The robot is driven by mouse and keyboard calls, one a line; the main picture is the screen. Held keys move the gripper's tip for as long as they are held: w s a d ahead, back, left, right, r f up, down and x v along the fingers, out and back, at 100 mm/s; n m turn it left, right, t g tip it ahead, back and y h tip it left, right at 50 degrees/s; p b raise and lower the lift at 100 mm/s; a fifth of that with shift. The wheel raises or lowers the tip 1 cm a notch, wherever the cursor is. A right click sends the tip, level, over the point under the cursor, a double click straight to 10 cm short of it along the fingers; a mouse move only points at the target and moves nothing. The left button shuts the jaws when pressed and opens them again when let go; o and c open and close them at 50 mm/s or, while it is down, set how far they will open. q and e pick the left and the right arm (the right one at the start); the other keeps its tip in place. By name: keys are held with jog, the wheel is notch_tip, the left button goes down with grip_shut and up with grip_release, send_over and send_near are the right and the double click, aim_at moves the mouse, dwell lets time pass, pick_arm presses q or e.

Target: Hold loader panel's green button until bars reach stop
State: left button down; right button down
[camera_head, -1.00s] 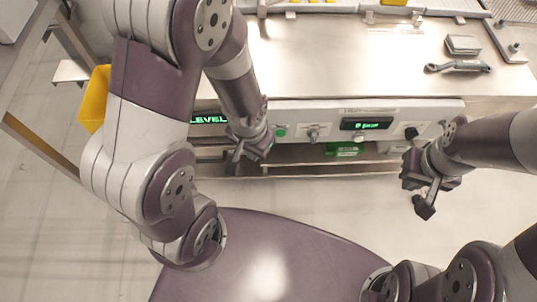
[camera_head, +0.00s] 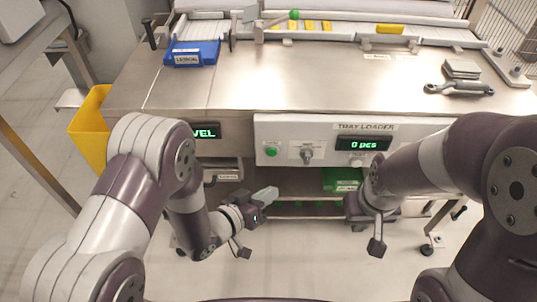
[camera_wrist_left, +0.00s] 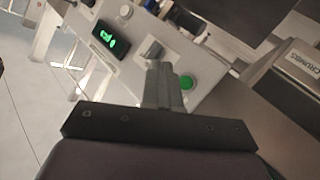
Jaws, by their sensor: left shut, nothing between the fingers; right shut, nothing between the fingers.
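The tray loader panel (camera_head: 285,130) is a white front face under the steel worktop, with a display (camera_head: 363,143) reading "0 pcs". Its round green button (camera_head: 271,150) is at the panel's left end; it also shows in the left wrist view (camera_wrist_left: 187,82), just right of the fingertips. My left gripper (camera_head: 266,196) is shut and empty, below the button in the head view and apart from it. My right gripper (camera_head: 358,208) is low before the panel's right part; its fingertips are hard to make out. Several yellow bars (camera_head: 309,26) lie at the back of the worktop.
A knob (camera_head: 306,153) sits right of the green button. A blue bin (camera_head: 192,53) stands at the back left, and a wrench (camera_head: 459,89) lies at the right. A green box (camera_head: 343,179) is below the panel. A yellow bin (camera_head: 91,130) is at the left.

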aim_at(272, 152)
pick_arm(q)
jog(key=w+b, duration=0.1)
jog(key=w, duration=0.8)
dwell(2.2)
jog(key=shift+w, duration=0.35)
